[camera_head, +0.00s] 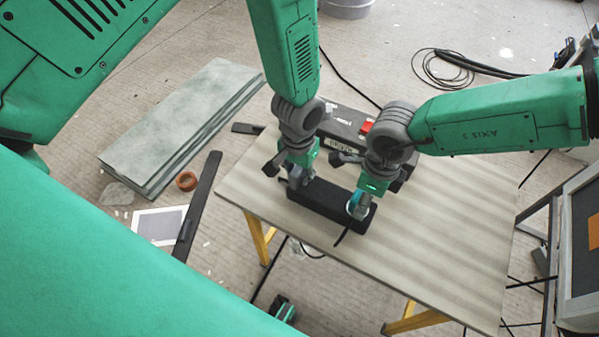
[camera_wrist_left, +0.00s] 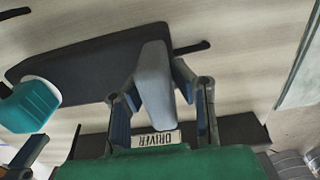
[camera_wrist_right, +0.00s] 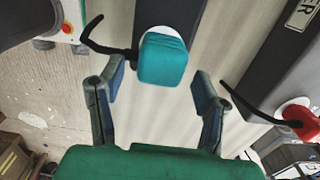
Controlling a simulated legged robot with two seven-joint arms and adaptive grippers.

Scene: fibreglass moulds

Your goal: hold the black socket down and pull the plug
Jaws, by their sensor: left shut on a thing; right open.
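The black socket (camera_head: 330,207) is a long block lying on the table. My left gripper (camera_head: 297,178) is at its left end, shut on an upright grey block (camera_wrist_left: 154,88) there. Whether that block is fixed to the socket I cannot tell. The teal plug (camera_wrist_right: 163,60) sits at the socket's other end, over a pale round face, with a black cord leaving its side; it also shows in the left wrist view (camera_wrist_left: 30,106). My right gripper (camera_head: 362,203) is above the plug, open, its fingers spread on both sides. In the head view the gripper partly hides the plug.
The table's right part (camera_head: 450,215) is clear. Grey slabs (camera_head: 180,125) and an orange ring (camera_head: 187,181) lie on the floor at left.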

